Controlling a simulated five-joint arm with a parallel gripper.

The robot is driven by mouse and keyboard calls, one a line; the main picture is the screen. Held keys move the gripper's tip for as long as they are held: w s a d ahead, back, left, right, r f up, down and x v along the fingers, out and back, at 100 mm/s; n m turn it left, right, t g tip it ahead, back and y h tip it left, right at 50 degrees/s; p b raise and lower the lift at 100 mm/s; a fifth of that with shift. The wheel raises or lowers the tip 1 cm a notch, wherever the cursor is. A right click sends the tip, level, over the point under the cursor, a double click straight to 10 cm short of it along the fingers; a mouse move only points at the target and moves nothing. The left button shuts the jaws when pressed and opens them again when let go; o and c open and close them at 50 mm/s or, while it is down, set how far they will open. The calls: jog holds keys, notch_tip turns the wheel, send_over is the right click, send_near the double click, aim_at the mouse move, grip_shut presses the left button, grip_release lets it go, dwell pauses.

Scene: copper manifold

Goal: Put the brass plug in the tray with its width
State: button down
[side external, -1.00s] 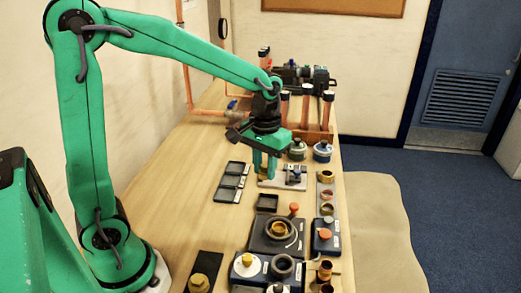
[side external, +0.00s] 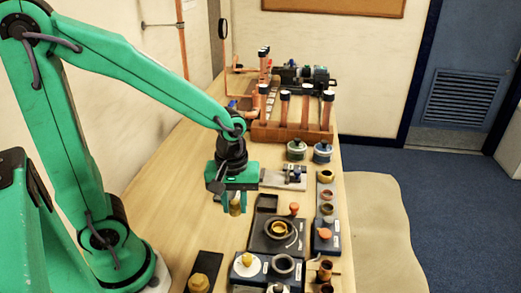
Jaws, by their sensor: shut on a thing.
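My gripper (side external: 234,204) is shut on a brass plug (side external: 235,208), which shows between the green fingers. The gripper hangs over the left-middle of the bench, left of a small dark square tray (side external: 268,202). The long dark tray with several compartments, seen earlier in this area, is now hidden behind my gripper. I cannot tell how high the plug is above the bench.
A pale plate with a small clamp (side external: 292,174) lies behind the gripper. A dark block with rings (side external: 278,232) stands to the right. A wooden rack with copper pipes (side external: 290,132) is at the back.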

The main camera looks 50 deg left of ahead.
jog(key=shift+a, duration=0.1)
jog(key=w+a+f, duration=0.1)
jog(key=a+f, duration=0.1)
jog(key=a, duration=0.1)
jog(key=w+a+f, duration=0.1)
jog(key=a+f, duration=0.1)
jog(key=a, duration=0.2)
jog(key=w+a+f, duration=0.1)
jog(key=a+f, duration=0.2)
jog(key=a, duration=0.1)
jog(key=shift+f, duration=0.1)
jog(key=shift+f, duration=1.9)
jog(key=shift+f, duration=0.1)
jog(key=c, duration=1.1)
grip_release()
jog(key=shift+c, duration=0.2)
notch_tip(320, 180, up, 12)
